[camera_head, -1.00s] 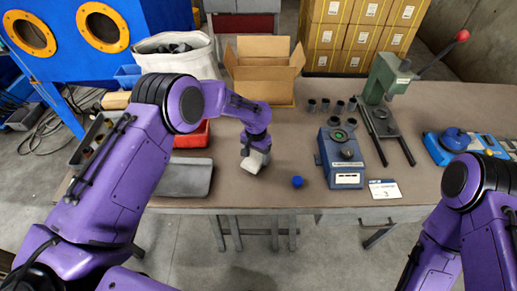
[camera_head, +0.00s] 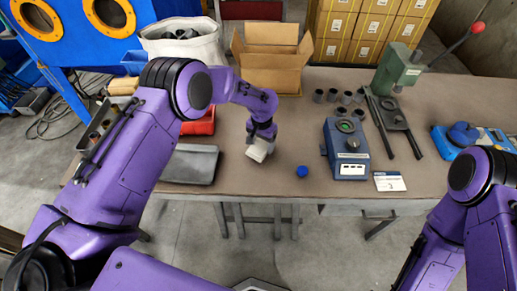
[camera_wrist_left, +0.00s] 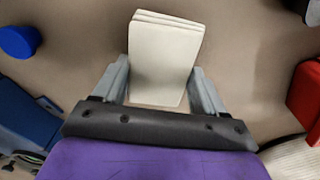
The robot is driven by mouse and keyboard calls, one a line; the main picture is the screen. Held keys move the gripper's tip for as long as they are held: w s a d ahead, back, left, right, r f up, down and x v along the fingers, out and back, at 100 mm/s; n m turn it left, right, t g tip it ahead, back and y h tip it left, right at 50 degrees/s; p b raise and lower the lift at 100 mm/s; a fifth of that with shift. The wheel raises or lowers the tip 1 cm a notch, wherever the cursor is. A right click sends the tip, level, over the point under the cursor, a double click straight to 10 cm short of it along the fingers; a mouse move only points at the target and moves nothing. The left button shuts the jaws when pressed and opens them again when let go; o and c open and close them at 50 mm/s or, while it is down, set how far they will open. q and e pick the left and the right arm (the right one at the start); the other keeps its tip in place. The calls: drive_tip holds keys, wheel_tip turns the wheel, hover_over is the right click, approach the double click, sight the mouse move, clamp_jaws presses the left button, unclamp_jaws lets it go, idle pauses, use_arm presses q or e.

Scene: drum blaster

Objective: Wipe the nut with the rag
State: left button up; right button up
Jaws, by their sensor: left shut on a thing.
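My left gripper (camera_head: 259,140) is shut on a folded off-white rag (camera_head: 258,152), pointing down over the front middle of the table (camera_head: 236,175). The left wrist view shows the layered rag (camera_wrist_left: 165,55) between the two grey fingers. I cannot tell whether the rag touches the table. A small round blue piece (camera_head: 302,171) lies to the right of the rag and apart from it. I cannot make out which thing is the nut. My right arm is at the right, its gripper out of view.
Several dark cylinders (camera_head: 332,95) and a green press (camera_head: 398,68) are behind. A grey tray (camera_head: 190,164), red bin (camera_head: 203,123) and open carton (camera_head: 271,80) are left and behind.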

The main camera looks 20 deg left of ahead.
use_arm(q)
drive_tip(key=shift+w+d+f+b, duration=0.15)
drive_tip(key=shift+w+d+b, duration=0.05)
drive_tip(key=shift+w+b, duration=0.4)
drive_tip(key=shift+w, duration=0.25)
wheel_tip(320, 180, up, 7)
drive_tip(key=p, duration=0.5)
drive_tip(key=shift+f, duration=0.3)
drive_tip(key=shift+d+f, duration=0.1)
